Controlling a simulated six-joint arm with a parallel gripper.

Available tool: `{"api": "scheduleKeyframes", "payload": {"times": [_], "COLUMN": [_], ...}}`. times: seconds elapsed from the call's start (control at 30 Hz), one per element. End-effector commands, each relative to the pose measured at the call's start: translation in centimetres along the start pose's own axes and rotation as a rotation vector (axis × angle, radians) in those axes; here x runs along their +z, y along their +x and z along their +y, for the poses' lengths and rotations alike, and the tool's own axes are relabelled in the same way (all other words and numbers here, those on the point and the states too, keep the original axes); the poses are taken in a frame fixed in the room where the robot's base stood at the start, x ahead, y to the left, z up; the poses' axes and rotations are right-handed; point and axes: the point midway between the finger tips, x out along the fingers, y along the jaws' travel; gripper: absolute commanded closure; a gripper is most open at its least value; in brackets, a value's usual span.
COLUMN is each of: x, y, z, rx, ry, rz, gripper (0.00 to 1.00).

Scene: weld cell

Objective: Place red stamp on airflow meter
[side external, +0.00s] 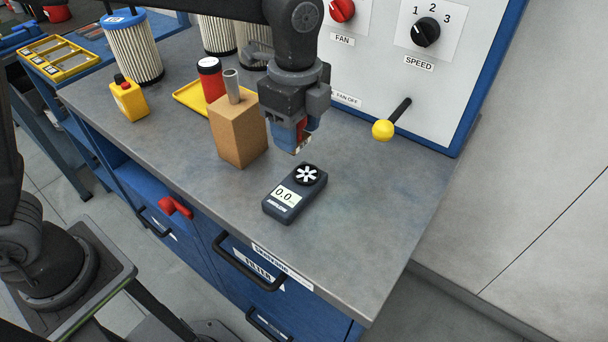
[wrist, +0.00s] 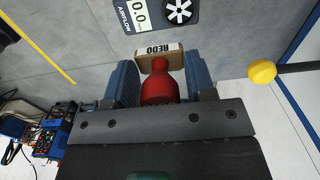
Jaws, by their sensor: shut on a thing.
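The airflow meter (side external: 294,192) is a dark handheld box lying on the grey bench, with a 0.0 display and a black fan wheel at its far end. It also shows at the top of the wrist view (wrist: 160,12). My gripper (side external: 298,140) is above the bench just beyond the meter's fan end, pointing down. In the wrist view its two blue-grey fingers (wrist: 165,85) are shut on the red stamp (wrist: 163,82), which has a red handle and a wooden block marked REDO. The stamp (side external: 301,127) is mostly hidden by the fingers in the side view. It is apart from the meter.
A cardboard-coloured block (side external: 238,138) with a grey tube stands left of my gripper. A yellow-knobbed lever (side external: 383,130) juts from the panel at right. The bench right of the meter is clear.

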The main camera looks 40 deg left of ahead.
Motion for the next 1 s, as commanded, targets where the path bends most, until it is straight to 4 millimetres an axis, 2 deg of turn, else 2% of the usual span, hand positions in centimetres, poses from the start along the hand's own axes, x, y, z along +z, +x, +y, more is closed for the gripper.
{"api": "scheduleKeyframes", "payload": {"times": [0.2, 0.37, 0.63, 0.73, 1.0], "x": [0.3, 0.2, 0.2, 0.2, 0.2], "y": [3.4, 4.9, 8.9, 9.6, 9.7], "z": [0.4, 0.4, 0.4, 0.4, 0.3], "rx": [0.004, 0.003, 0.004, 0.001, 0.000], "ry": [0.006, 0.006, 0.006, 0.005, 0.005], "rz": [-0.002, -0.002, -0.002, -0.001, 0.000], "gripper": [0.73, 0.73, 0.73, 0.73, 0.73]}}
